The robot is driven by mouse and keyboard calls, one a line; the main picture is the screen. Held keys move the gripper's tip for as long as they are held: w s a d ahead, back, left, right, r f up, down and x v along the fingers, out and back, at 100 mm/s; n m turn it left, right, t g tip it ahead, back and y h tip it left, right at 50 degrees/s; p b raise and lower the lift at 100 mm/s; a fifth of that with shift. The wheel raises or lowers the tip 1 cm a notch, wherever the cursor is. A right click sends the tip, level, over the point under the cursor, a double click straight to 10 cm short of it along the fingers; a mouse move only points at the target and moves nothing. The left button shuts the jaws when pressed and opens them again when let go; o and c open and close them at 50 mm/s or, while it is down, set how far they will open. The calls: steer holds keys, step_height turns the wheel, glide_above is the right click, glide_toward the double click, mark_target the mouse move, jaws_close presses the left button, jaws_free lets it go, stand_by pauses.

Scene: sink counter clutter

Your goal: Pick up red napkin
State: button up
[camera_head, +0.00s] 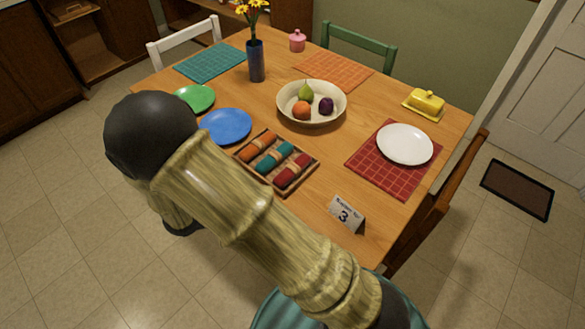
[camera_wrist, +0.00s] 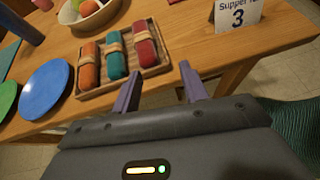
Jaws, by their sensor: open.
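The red napkin (camera_head: 292,172) is a rolled bundle with a tan band, lying in a wooden tray (camera_head: 314,163) near the table's front edge. A teal napkin (camera_head: 272,159) and an orange napkin (camera_head: 256,144) lie beside it. In the wrist view the red napkin (camera_wrist: 146,46) is the rightmost roll, with the teal (camera_wrist: 116,64) and orange (camera_wrist: 88,74) rolls to its left. My gripper (camera_wrist: 160,86) is open and empty, its two fingers apart in front of the tray. It touches no napkin that I can see. My arm hides its fingers in the head view.
A blue plate (camera_head: 227,125) and a green plate (camera_head: 195,97) lie left of the tray. A fruit bowl (camera_head: 312,118) stands behind it. A folded number card (camera_head: 345,214) stands to the right, before a red placemat (camera_head: 372,179) with a white plate (camera_head: 405,144).

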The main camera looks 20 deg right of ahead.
steer(key=shift+w+a+f+n+t, duration=0.1)
steer(key=shift+w+a+n+t, duration=0.15)
steer(key=shift+a+n+t, duration=0.3)
steer(key=shift+w+a+n+t, duration=0.25)
steer(key=shift+a+n+t, duration=0.1)
steer(key=shift+a, duration=0.25)
glide_toward(288, 171)
steer(key=x, duration=0.5)
steer(key=shift+f, duration=0.1)
steer(key=shift+w+d, duration=0.1)
steer(key=x, duration=0.5)
steer(key=shift+p, duration=0.4)
